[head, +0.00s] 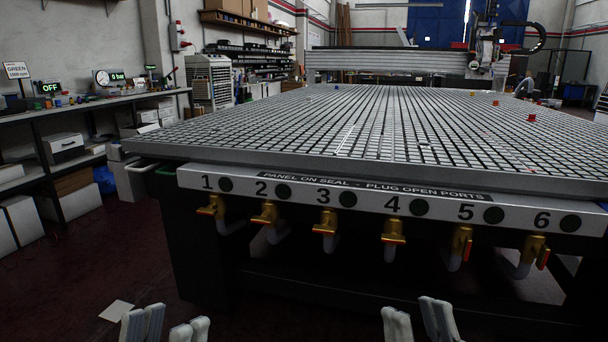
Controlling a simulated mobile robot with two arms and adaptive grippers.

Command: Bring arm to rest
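My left gripper (167,326) shows at the bottom edge of the head view, left of centre. Its pale grey fingers point up and stand apart, with nothing seen between them. My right gripper (416,322) shows at the bottom edge, right of centre. Its fingers also stand apart and look empty. Both grippers are low in front of the vacuum grid table (330,168) and appear apart from it. The rest of both arms is below the picture and hidden.
The table's front panel (355,190) carries numbered ports and several brass valves (325,222) with handles. Small red (531,117) and yellow pieces lie on the grid. A shelf bench (100,100) stands at left. A paper sheet (117,310) lies on the dark floor.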

